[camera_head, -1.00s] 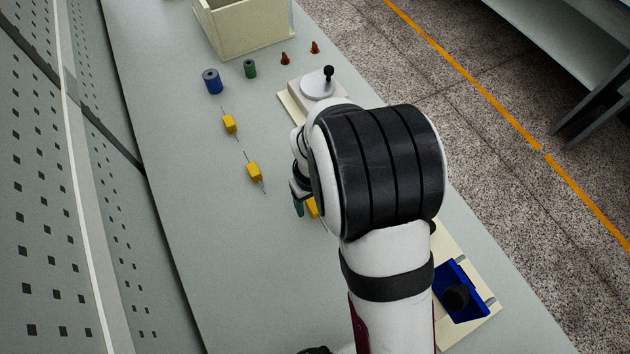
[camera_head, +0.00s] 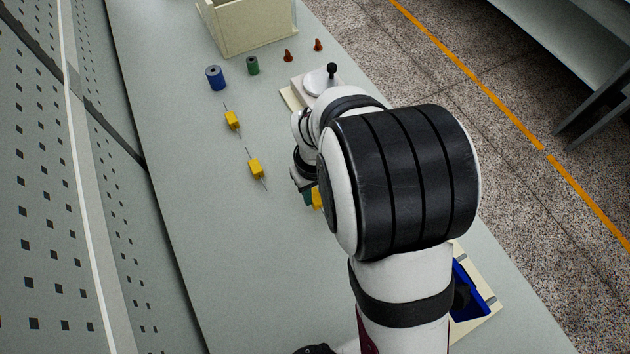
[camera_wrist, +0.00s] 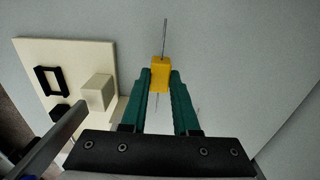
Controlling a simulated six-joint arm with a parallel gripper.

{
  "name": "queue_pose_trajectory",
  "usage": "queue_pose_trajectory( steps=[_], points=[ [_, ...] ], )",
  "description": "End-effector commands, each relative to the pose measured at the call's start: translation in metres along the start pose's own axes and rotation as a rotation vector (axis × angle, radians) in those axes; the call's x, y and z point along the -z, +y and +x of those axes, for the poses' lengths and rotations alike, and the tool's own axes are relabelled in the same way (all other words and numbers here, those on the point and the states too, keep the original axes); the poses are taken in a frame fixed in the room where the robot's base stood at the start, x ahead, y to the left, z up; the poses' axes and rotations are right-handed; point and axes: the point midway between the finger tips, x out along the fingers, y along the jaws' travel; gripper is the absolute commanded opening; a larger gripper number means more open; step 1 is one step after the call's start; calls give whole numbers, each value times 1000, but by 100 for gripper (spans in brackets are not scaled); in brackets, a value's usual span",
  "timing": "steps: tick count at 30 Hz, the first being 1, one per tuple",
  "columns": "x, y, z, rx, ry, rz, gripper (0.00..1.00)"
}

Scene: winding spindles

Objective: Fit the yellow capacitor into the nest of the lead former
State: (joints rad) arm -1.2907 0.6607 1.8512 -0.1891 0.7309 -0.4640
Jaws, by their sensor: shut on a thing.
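My gripper (camera_wrist: 160,82) is shut on a yellow capacitor (camera_wrist: 160,68), its green fingers on either side of the body. One wire lead points away from the gripper and the other runs back between the fingers. In the head view the held capacitor (camera_head: 317,199) shows only partly beside my arm. In the wrist view, a cream plate (camera_wrist: 38,50) left of the gripper carries a black open frame (camera_wrist: 50,80), a cream block (camera_wrist: 97,92) and a black part. I cannot tell for sure whether this is the lead former. The capacitor is apart from it.
Two more yellow capacitors (camera_head: 232,120) (camera_head: 256,168) lie on the bench. A blue spool (camera_head: 215,78), a green spool (camera_head: 252,65), small red-brown cones (camera_head: 288,56) and a cream bin (camera_head: 245,30) stand farther back. A blue fixture (camera_head: 472,290) is partly hidden by my arm.

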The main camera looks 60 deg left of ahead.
Motion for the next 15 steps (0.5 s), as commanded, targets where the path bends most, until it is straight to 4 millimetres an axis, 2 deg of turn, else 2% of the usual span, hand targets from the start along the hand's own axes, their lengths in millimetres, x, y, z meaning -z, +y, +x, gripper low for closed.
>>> queue_pose_trajectory(
  steps=[1, 12, 15],
  points=[
    [1, 0, -11, -2, 5, 0, 0],
    [-64, 61, -61, -2, 2, 5, 0],
    [-76, 72, -71, -1, 1, 4, 0]
  ],
)
